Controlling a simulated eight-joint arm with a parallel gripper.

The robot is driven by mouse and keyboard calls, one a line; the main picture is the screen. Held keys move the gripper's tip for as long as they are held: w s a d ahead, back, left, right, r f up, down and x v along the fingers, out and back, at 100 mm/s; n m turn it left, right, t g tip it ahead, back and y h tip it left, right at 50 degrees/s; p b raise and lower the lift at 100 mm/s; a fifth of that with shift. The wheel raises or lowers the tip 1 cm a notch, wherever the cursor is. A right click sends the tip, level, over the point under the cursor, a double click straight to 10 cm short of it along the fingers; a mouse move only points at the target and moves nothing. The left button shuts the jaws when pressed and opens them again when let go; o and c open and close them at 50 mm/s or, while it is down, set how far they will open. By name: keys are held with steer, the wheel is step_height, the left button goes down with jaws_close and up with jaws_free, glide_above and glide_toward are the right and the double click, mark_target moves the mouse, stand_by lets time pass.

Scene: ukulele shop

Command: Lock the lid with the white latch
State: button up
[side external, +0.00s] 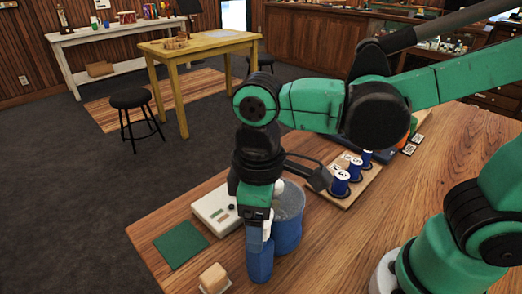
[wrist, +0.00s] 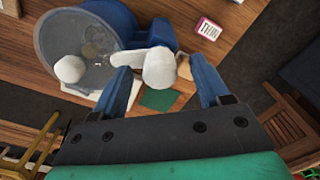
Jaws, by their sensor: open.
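A blue container (side external: 289,228) stands on the wooden table beside my gripper (side external: 260,262). In the wrist view the container (wrist: 105,14) carries a round, see-through grey lid (wrist: 88,40) with a white knob-like piece (wrist: 69,69) at its rim. The white latch (wrist: 160,67) reaches out from the lid's edge, its rounded end between my two blue fingers. My gripper (wrist: 160,78) is open, with a gap on each side of the latch end. In the side view my wrist and fingers hide much of the latch.
A green mat (side external: 180,245), a white box (side external: 217,209) and a wooden block (side external: 213,277) lie left of and in front of the container. Numbered blue spools (side external: 340,184) stand on a board behind it.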

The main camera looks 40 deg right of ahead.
steer(key=shift+r, duration=2.75)
step_height(320, 180, down, 6)
steer(key=shift+r, duration=0.1)
steer(key=shift+m, duration=0.5)
